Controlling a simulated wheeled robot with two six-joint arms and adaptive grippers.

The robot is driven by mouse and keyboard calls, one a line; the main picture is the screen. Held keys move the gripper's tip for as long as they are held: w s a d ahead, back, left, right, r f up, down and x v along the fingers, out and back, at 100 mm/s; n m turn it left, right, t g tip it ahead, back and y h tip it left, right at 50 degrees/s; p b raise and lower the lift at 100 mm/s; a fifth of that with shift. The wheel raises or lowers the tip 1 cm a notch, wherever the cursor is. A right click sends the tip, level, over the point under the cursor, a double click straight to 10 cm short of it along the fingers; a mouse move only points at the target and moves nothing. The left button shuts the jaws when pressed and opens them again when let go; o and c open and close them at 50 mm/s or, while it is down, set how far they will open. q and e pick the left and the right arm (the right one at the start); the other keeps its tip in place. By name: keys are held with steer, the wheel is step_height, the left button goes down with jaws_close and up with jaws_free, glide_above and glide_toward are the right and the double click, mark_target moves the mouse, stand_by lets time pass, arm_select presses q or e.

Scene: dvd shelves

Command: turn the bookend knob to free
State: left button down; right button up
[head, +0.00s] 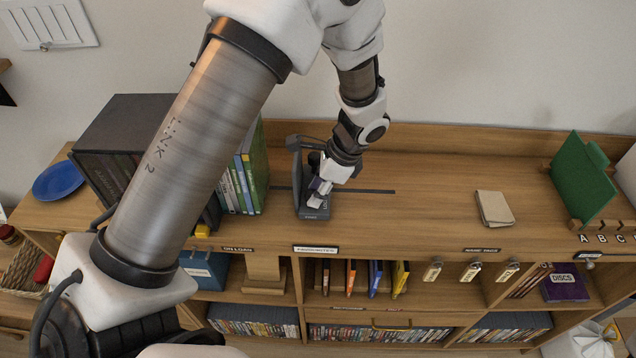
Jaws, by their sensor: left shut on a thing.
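The dark grey bookend (295,172) stands upright on the shelf top, on a dark slot that runs left to right. Its base carries a small label at the front. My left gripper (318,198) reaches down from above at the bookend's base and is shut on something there. The fingers hide most of the knob, so its setting cannot be read. My right gripper is not in view.
Upright DVD cases (246,178) stand left of the bookend, partly behind my arm. A beige notebook (494,208) and a green divider (582,180) are to the right. The shelf top between bookend and notebook is clear. A blue plate (58,181) lies far left.

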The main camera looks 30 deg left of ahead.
arm_select(q)
steer(key=m, duration=0.2)
steer(key=m+t, duration=0.1)
steer(key=m, duration=0.1)
steer(key=shift+s+f+m+t+y, duration=0.2)
steer(key=shift+s+m+t+y, duration=0.1)
steer(key=shift+s, duration=0.1)
steer(key=shift+s+m+t, duration=0.1)
steer(key=shift+m+t, duration=0.5)
steer(key=shift+m, duration=0.8)
steer(key=shift+d, duration=0.1)
steer(key=shift+r, duration=0.1)
steer(key=c, duration=0.8)
jaws_free()
steer(key=shift+o, duration=0.2)
steer(key=shift+w, duration=0.2)
steer(key=shift+r, duration=0.1)
steer(key=v, duration=1.1)
steer(key=shift+r, duration=0.35)
